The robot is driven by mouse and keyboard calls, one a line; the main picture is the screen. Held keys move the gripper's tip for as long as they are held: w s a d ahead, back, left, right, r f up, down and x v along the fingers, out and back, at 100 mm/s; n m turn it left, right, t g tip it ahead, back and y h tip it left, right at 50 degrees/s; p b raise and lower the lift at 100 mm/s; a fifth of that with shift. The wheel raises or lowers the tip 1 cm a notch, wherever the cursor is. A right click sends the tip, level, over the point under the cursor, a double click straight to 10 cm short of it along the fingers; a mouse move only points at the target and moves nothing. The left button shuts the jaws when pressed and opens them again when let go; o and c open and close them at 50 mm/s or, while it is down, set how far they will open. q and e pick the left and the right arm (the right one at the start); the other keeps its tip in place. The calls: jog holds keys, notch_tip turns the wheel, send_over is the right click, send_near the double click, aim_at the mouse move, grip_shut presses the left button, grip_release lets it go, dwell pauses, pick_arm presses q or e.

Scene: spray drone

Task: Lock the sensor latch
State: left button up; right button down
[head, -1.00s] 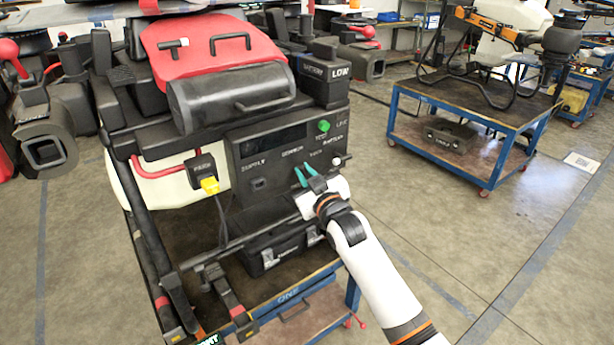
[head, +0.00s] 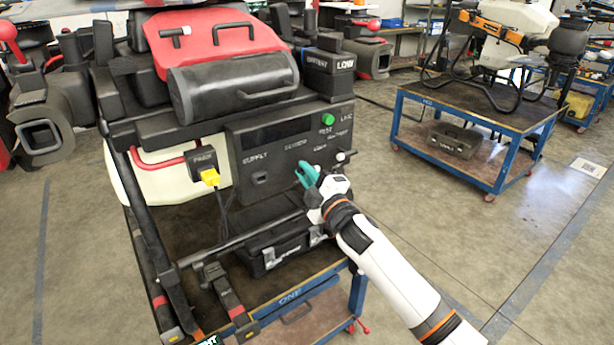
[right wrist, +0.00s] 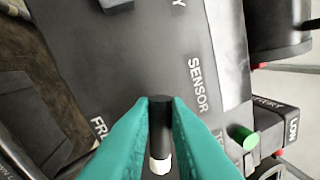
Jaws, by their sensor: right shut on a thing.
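The sensor latch (right wrist: 160,125) shows in the right wrist view as a short black peg with a pale lower part, beside the SENSOR lettering. My right gripper (right wrist: 160,108) is shut on it, a teal finger on each side. In the head view my right gripper (head: 307,176) is at the lower right front of the drone's dark panel (head: 240,150), and its fingers and wrist hide the latch. Whether the latch stands locked cannot be told. My left gripper is not in view.
A green knob (head: 328,119) and a small pale-tipped switch (head: 341,157) sit close to my right gripper. A yellow plug (head: 210,177) with a cable is on the left. A black case (head: 272,257) lies below.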

jog(key=shift+f+n+g+y+b, duration=0.2)
jog(key=shift+n+y, duration=0.05)
jog(key=shift+n, duration=0.8)
jog(key=shift+f+n+g+y+b, duration=0.15)
jog(key=shift+n+g+y+b, duration=0.1)
jog(key=shift+n, duration=0.8)
jog(key=c, duration=1.4)
grip_release()
jog(key=shift+d, duration=0.1)
jog(key=b+v, duration=0.1)
jog(key=v, duration=1.1)
jog(key=shift+b, duration=0.35)
